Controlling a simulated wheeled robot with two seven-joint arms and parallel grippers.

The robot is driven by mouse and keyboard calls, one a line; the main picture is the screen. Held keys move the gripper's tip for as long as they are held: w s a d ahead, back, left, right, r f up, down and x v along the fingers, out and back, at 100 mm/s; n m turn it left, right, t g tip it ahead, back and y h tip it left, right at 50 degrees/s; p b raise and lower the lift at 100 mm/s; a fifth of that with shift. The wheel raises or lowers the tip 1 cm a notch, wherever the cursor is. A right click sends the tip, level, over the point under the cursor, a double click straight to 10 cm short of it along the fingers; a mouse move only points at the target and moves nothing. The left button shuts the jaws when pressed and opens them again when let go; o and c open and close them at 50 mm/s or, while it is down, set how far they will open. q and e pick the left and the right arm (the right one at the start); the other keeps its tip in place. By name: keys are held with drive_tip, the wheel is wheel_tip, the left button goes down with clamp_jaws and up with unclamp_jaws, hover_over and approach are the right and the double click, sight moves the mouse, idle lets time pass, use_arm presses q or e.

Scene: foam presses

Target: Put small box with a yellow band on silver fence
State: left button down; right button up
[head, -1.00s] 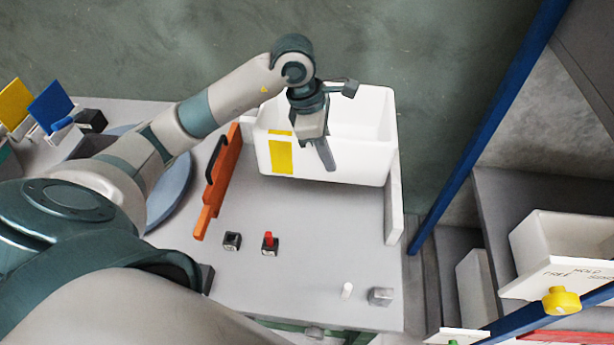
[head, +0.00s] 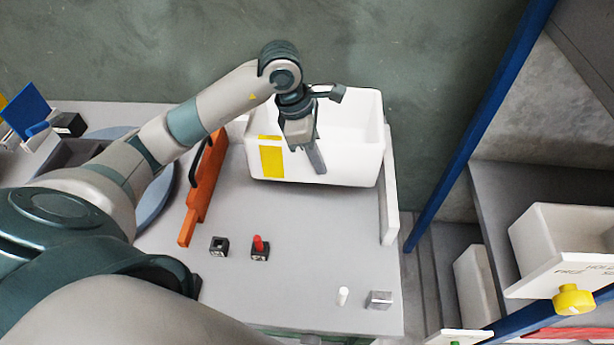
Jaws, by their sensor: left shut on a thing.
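The white open box with a yellow band (head: 345,168) is at the back of the grey table, with the yellow patch on its front wall at the left. My left gripper (head: 317,161) reaches in from above and is shut on the box's front wall, right of the yellow band. The fingers partly hide that wall. I cannot tell whether the box's base rests on the table. A pale upright strip, seemingly the silver fence (head: 389,205), stands along the table's right side, close to the box's right end. My right gripper is not in view.
An orange bar (head: 200,195) with a black handle stands left of the box. Two small black blocks (head: 219,246), one with a red top, a white peg (head: 343,296) and a silver block (head: 379,300) are nearer. A blue post (head: 485,130) rises at right, beside shelves with white bins.

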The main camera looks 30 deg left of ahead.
sight(320, 178)
use_arm(q)
wheel_tip(320, 178, down, 5)
drive_tip(key=shift+r+p, duration=0.15)
drive_tip(key=shift+p, duration=0.6)
drive_tip(key=shift+f, duration=0.4)
wheel_tip(320, 178, down, 3)
drive_tip(key=shift+f+p, duration=0.2)
drive_tip(key=shift+p, duration=0.5)
drive_tip(key=shift+f, duration=0.1)
drive_tip(key=c, duration=1.8)
unclamp_jaws()
drive_tip(key=shift+o, duration=0.2)
